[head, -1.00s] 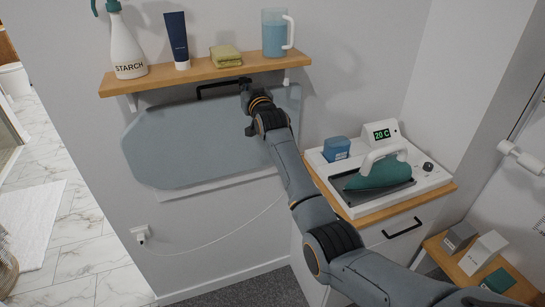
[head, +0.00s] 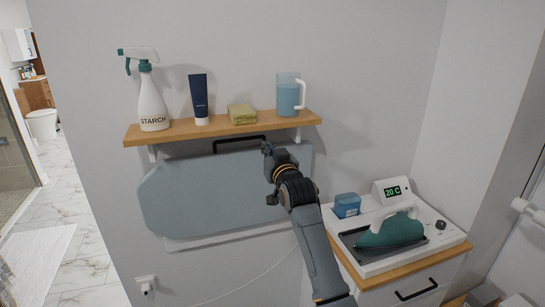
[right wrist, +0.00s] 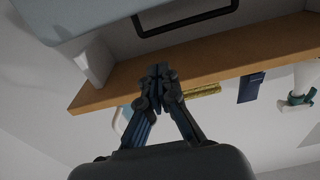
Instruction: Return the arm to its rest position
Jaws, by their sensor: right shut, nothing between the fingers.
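My right arm reaches up from the bottom of the head view. Its gripper (head: 267,149) is in front of the grey folded ironing board (head: 205,195) on the wall, near the right end of the board's black handle (head: 238,140). In the right wrist view the gripper's fingers (right wrist: 158,72) are together with nothing between them. They appear just in front of the wooden shelf (right wrist: 115,86), apart from the black handle (right wrist: 190,14). My left gripper is not in view.
The shelf (head: 180,133) above holds a starch spray bottle (head: 152,105), a dark blue tube (head: 199,100), a folded yellow-green cloth (head: 241,114) and a blue jug (head: 288,95). At right, a teal iron (head: 392,231) rests on a white station (head: 435,240) reading 20 C, beside a blue container (head: 346,205).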

